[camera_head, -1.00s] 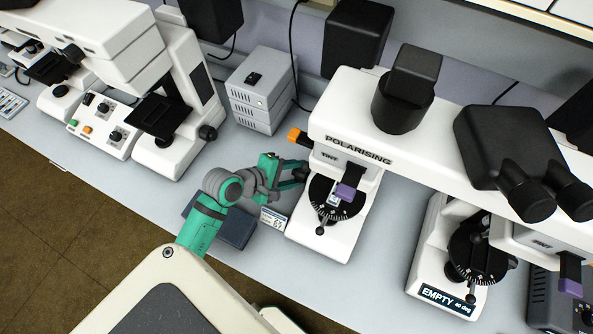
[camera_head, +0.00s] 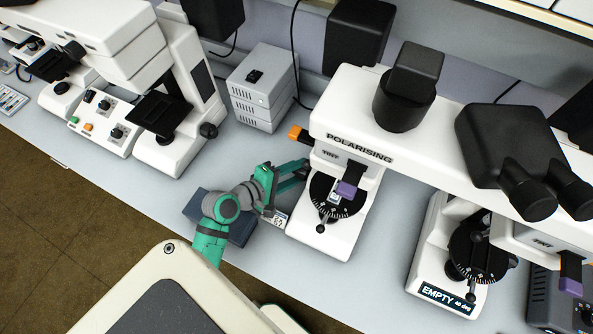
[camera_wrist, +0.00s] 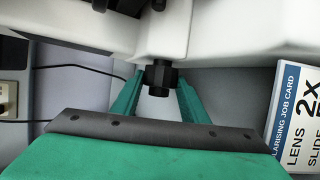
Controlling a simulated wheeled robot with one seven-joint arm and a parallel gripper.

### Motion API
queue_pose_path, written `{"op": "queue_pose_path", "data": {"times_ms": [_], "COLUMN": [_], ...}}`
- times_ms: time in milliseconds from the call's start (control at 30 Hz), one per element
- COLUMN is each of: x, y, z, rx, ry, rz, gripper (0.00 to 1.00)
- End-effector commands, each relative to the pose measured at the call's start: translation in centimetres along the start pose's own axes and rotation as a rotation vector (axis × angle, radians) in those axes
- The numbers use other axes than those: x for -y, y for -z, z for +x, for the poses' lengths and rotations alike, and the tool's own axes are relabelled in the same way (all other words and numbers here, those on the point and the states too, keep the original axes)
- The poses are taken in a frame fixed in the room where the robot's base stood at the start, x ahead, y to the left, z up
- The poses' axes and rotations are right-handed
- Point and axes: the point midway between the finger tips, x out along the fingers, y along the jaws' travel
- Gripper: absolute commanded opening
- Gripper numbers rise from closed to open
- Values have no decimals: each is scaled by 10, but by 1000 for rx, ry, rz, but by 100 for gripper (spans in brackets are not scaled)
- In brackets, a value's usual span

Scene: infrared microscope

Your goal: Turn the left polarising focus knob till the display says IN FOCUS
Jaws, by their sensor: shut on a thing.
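The white polarising microscope (camera_head: 348,138) stands right of my gripper in the head view. Its focus knob, a black ribbed cylinder (camera_wrist: 160,77), sticks out from the white body in the wrist view. My gripper (camera_wrist: 160,85) has its two teal fingers on either side of the knob and is shut on it. A display (camera_head: 447,298) on the base of the other microscope, at the right, reads EMPTY 40 deg. No IN FOCUS text shows.
A polarising job card (camera_wrist: 297,120) stands close on the right in the wrist view. A dark blue box-like object (camera_head: 240,228) lies under my arm. A grey power box (camera_head: 262,92) stands behind, with cables. Another white microscope (camera_head: 185,130) is at left.

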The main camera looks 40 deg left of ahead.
Motion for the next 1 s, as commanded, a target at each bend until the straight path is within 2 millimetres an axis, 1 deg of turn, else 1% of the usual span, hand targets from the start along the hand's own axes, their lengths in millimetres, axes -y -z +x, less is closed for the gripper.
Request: {"op": "queue_pose_path", "data": {"times_ms": [100, 133, 167, 200, 500, 633, 767, 1000], "x": [-1, -1, -1, -1, 0, 0, 0, 0], "y": [0, 0, 0, 0, 0, 1, 1, 1], "z": [0, 0, 0, 0, -1, -9, -29, -74], "rx": [0, 0, 0, 0, 0, -1, -4, -5], "ry": [-2, -2, -2, -1, 0, 1, 0, 0], "rz": [0, 0, 0, 0, -1, -1, -2, -1], "gripper": [18, 42, 50, 59, 59, 59, 59, 59]}}
